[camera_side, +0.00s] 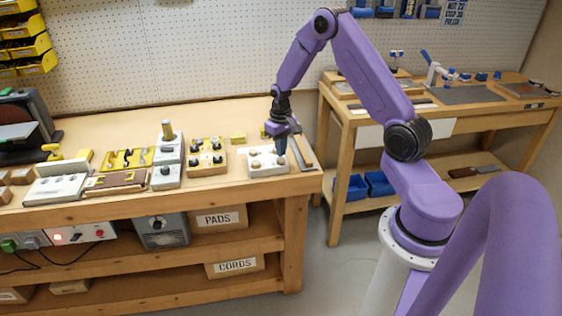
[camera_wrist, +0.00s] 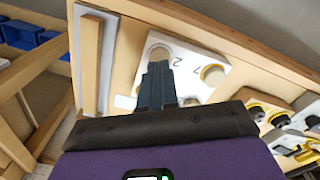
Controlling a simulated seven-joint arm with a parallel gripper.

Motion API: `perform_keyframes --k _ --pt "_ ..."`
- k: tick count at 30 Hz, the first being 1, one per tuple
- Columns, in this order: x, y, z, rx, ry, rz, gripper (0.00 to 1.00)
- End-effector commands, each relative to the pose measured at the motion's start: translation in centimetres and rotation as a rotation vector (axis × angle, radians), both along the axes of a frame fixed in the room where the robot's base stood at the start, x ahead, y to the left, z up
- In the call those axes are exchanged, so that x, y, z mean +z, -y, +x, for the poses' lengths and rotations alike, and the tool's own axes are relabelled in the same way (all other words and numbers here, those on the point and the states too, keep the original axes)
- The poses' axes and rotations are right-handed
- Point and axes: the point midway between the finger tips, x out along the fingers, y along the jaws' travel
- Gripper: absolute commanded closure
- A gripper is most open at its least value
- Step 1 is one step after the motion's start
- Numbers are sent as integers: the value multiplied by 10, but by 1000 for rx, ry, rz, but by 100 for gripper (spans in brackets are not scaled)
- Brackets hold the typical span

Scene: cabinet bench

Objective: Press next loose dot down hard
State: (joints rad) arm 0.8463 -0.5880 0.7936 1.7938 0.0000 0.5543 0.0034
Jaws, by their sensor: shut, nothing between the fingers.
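A white block (camera_side: 262,171) with round dots lies near the right end of the wooden bench. In the wrist view the white block (camera_wrist: 186,58) carries printed marks like a 2 and a 7. One pale round dot (camera_wrist: 160,51) sits just past my fingertips. A second dot (camera_wrist: 213,74), edged in yellow, is to the right. A third (camera_wrist: 192,102) is partly hidden by my gripper. My gripper (camera_side: 281,150) points down over the block's right part, its fingers together and empty. In the wrist view my gripper (camera_wrist: 158,68) overlaps the near dot's edge; I cannot tell whether it touches.
A wooden block with black knobs (camera_side: 206,158) stands to the left. A grey box with a yellow-topped post (camera_side: 168,150) is farther left. A second bench (camera_side: 450,113) stands behind to the right.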

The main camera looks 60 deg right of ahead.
Motion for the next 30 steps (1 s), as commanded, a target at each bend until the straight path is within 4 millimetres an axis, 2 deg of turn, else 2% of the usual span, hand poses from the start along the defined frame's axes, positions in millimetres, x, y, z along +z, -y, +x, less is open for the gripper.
perform_keyframes --k 30 --pt "-15 0 0 0 0 0 100"
